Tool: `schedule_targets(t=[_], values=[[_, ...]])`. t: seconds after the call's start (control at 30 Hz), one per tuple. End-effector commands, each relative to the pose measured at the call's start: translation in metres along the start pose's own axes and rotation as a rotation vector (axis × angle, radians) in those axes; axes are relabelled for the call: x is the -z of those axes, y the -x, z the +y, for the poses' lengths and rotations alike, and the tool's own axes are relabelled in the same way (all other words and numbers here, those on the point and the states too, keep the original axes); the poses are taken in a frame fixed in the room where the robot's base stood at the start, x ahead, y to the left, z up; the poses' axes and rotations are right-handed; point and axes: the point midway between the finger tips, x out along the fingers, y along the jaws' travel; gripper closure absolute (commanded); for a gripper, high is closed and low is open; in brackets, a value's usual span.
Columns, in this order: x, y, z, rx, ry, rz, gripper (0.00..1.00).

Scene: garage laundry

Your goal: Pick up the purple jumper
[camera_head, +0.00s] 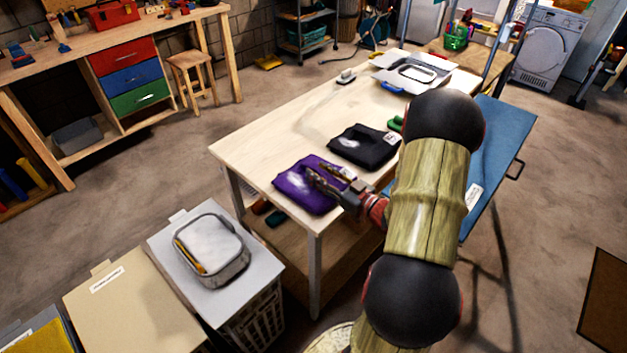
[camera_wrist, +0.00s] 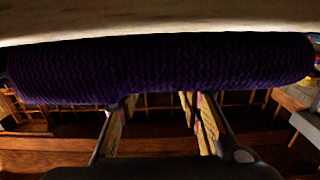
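The purple jumper (camera_head: 301,190) lies folded at the near corner of the pale wooden table, with a light patch on its left part. My gripper (camera_head: 318,171) reaches in from the right, its fingers over the jumper's right part and hiding some of it. In the wrist view the jumper (camera_wrist: 165,68) is a wide purple band across the upper part. The two fingers (camera_wrist: 158,99) stand apart just below it, with nothing visible between them. I cannot tell whether the tips touch the cloth.
A black folded garment (camera_head: 364,147) lies just behind the jumper on the table (camera_head: 262,141). A green item (camera_head: 396,124) is partly hidden by my arm. A blue ironing board (camera_head: 489,150) stands to the right.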

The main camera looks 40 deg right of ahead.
Motion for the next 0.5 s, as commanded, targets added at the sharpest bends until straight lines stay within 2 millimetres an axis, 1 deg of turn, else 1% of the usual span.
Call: schedule_targets(t=[0.1,0.5], values=[[0.0003,0.0003,0.0002,0.0,0.0,0.0,0.64],[0.0003,0.0005,0.0002,0.0,0.0,0.0,0.87]])
